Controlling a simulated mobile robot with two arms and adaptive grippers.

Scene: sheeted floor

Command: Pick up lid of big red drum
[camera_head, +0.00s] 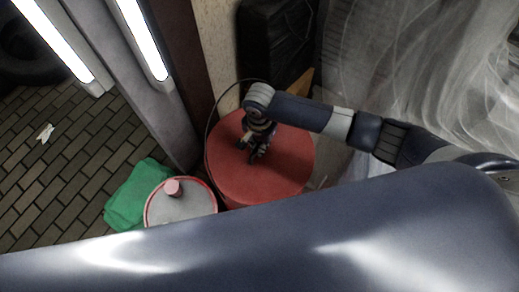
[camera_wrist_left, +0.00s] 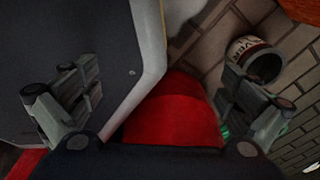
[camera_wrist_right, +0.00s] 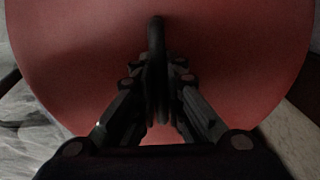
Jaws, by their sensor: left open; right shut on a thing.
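The big red drum's round red lid (camera_head: 285,165) is seen from above in the head view and fills much of the right wrist view (camera_wrist_right: 80,50). A dark upright handle (camera_wrist_right: 156,35) stands on the lid. My right gripper (camera_head: 254,156) is over the lid, its fingers (camera_wrist_right: 157,88) shut on this handle. I cannot tell whether the lid is raised off the drum. My left gripper (camera_wrist_left: 160,90) is open and empty in the left wrist view, above a red surface (camera_wrist_left: 175,115). It is hidden in the head view.
A smaller drum with a pale top (camera_head: 185,205) and a green cloth (camera_head: 135,195) lie left of the big drum. A metal post (camera_head: 150,90) stands close by. A black wrapped object (camera_head: 270,45) is behind; plastic sheeting (camera_head: 430,60) hangs right. A can (camera_wrist_left: 245,52) lies on bricks.

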